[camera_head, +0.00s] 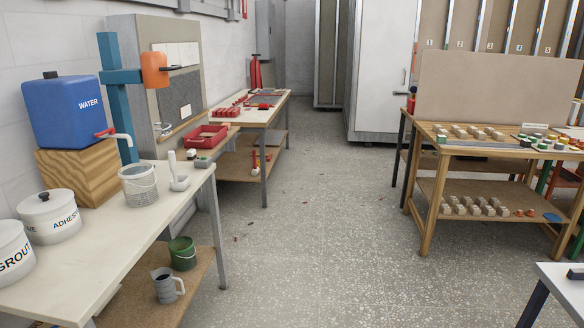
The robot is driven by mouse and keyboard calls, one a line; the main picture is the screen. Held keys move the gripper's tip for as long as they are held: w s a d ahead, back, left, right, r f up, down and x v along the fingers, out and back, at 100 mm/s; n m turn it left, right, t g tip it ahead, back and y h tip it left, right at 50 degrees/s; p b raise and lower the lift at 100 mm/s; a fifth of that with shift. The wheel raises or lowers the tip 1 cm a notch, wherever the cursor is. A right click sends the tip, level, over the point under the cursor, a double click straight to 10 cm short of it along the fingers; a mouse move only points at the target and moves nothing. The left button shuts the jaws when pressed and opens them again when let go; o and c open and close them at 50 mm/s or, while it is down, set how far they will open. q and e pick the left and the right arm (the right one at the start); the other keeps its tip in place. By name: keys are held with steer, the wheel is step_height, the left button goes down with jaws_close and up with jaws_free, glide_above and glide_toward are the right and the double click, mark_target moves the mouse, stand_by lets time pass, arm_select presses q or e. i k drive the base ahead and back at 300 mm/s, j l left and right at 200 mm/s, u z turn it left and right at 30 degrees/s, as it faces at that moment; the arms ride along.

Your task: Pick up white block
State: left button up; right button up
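Several small off-white blocks (475,207) stand in rows on the lower shelf of the wooden workbench (432,190) at the right. More small pale blocks (478,133) sit in rows on that bench's top, near its left end. They are too small to tell their exact shape or which single one is the white block. Neither of my grippers shows in the view.
A table (110,258) at the left holds a blue water tank (62,112), tubs and a bucket (140,187). A second bench (270,112) stands behind it. A white tabletop (563,285) juts in at the lower right. The speckled floor (315,220) between is open.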

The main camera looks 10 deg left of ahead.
mark_target(191, 155)
steer(key=i, duration=2.85)
steer(key=i+u, duration=0.2)
steer(key=i, duration=0.3)
steer(key=i+l+u, duration=0.25)
steer(key=i, duration=0.2)
steer(key=i+l+u, duration=0.2)
steer(key=i, duration=0.25)
steer(key=i+l+u, duration=1.25)
steer(key=l, duration=0.15)
steer(key=k, duration=0.05)
